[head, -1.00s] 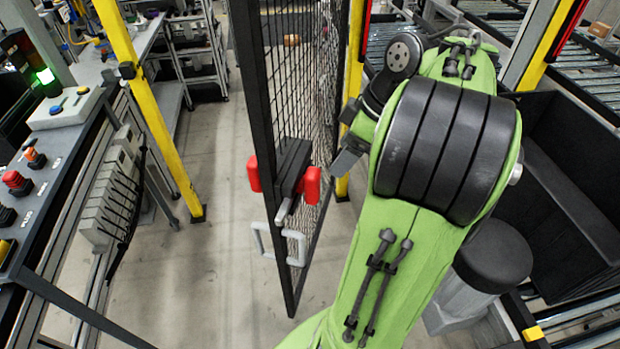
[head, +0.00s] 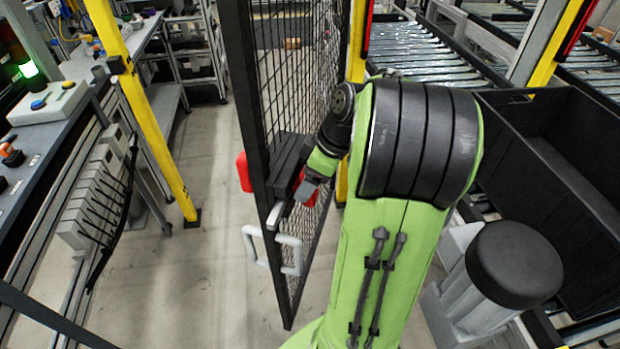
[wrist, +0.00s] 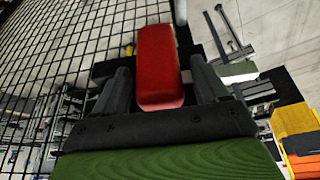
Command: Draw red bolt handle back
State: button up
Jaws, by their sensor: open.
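The red bolt handle (wrist: 160,68) lies between the two dark fingers of my gripper (wrist: 160,85) in the wrist view. The fingers are open, one on each side of it, with a visible gap. In the head view my gripper (head: 311,186) is at the dark bolt housing (head: 290,158) on the mesh gate (head: 262,110), and hides most of this handle. A second red handle (head: 243,171) shows on the gate's other side. The pale bolt bar (head: 276,214) points down toward the viewer below the housing.
Light grey pull handles (head: 290,256) sit on the gate below the bolt. Yellow posts (head: 150,110) stand left and behind. A control desk (head: 40,150) is at left, and a black bin (head: 570,150) and a round black-topped post (head: 514,264) are at right. The floor left of the gate is clear.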

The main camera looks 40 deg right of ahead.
jog(key=shift+c, duration=0.3)
grip_shut()
jog(key=d, duration=0.1)
jog(key=w+d+p, duration=0.1)
jog(key=d, duration=0.1)
jog(key=w+d+p, duration=0.1)
jog(key=shift+w+d+r, duration=0.15)
jog(key=shift+w+r, duration=0.05)
jog(key=shift+w, duration=0.05)
jog(key=shift+c, duration=0.7)
grip_release()
jog(key=shift+o, duration=1)
jog(key=shift+d+f, duration=0.1)
